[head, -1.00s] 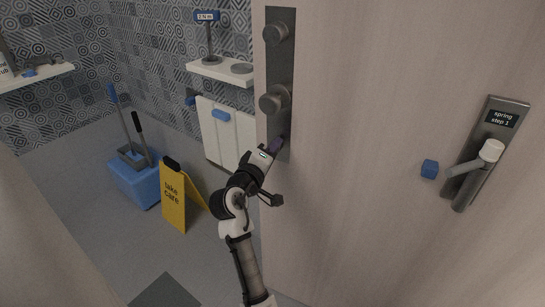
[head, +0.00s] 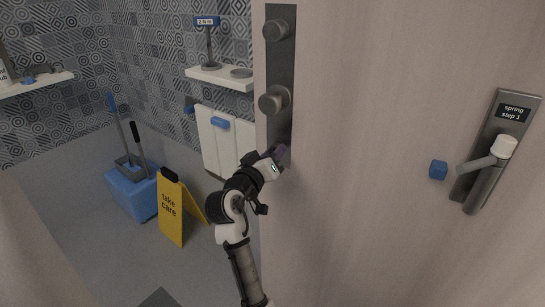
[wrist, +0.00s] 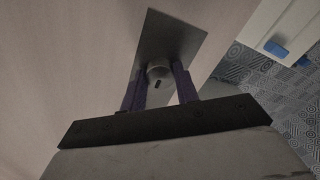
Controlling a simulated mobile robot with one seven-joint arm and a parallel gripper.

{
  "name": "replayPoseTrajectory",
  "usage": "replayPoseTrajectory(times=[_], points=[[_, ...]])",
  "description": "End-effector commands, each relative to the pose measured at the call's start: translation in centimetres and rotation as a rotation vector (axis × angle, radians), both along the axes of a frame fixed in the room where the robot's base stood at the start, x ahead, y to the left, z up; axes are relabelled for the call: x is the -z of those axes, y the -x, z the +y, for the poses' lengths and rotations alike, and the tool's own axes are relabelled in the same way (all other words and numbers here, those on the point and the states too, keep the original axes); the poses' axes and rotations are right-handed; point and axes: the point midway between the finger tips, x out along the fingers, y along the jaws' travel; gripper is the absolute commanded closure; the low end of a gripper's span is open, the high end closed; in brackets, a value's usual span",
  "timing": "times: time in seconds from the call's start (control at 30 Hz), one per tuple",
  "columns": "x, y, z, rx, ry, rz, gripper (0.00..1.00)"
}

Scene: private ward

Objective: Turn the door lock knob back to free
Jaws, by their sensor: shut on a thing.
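A tall dark metal plate (head: 279,65) is fixed near the edge of the pale door (head: 375,120). It bears an upper round knob (head: 277,30) and a middle round knob (head: 274,100). My gripper (head: 279,153) is at the plate's lower end and hides what it holds there in the head view. In the wrist view, the purple fingers of my gripper (wrist: 160,85) stand on either side of a grey lock knob (wrist: 158,70), shut on it. A short dark mark shows on the knob's face. The plate shows behind it in the wrist view (wrist: 172,38).
Beyond the door edge stand a yellow sign (head: 172,212), a blue bucket (head: 135,192) and a wall shelf (head: 222,77). Open floor lies around the sign.

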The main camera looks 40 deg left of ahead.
Motion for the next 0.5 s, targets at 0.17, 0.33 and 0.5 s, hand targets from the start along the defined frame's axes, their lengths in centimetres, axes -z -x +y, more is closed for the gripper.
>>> replayPoseTrajectory(times=[0.17,0.33,0.5], points=[[0.04,0.01,0.02,0.000,-0.010,0.003,0.92],[0.02,0.01,0.02,0.000,-0.010,0.003,0.92],[0.02,0.01,0.01,0.000,-0.009,0.003,0.61]])
